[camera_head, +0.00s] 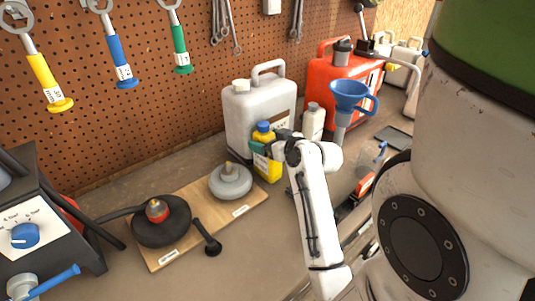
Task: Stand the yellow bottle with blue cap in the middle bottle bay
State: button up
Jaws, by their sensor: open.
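The yellow bottle with blue cap (268,167) stands upright on the bench, in front of a large grey-white jerrycan. My gripper (261,148) is open at the bottle's upper body, just below the cap. A teal finger shows at the bottle's left side, and the dark gripper body is to its right. The gripper hides part of the bottle, and I cannot tell whether the fingers touch it. I cannot make out the middle bottle bay; my arm hides part of the bench to the right.
The jerrycan (259,110) is close behind the bottle. A white bottle (313,122) and a blue funnel (351,95) stand to the right, before a red can (326,77). A wooden board (187,203) with round dark and grey pieces lies left. Bare bench lies in front of the board.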

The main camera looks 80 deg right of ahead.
jog(key=shift+c, duration=0.3)
grip_shut()
dwell(0.6)
jog(key=shift+r, duration=0.1)
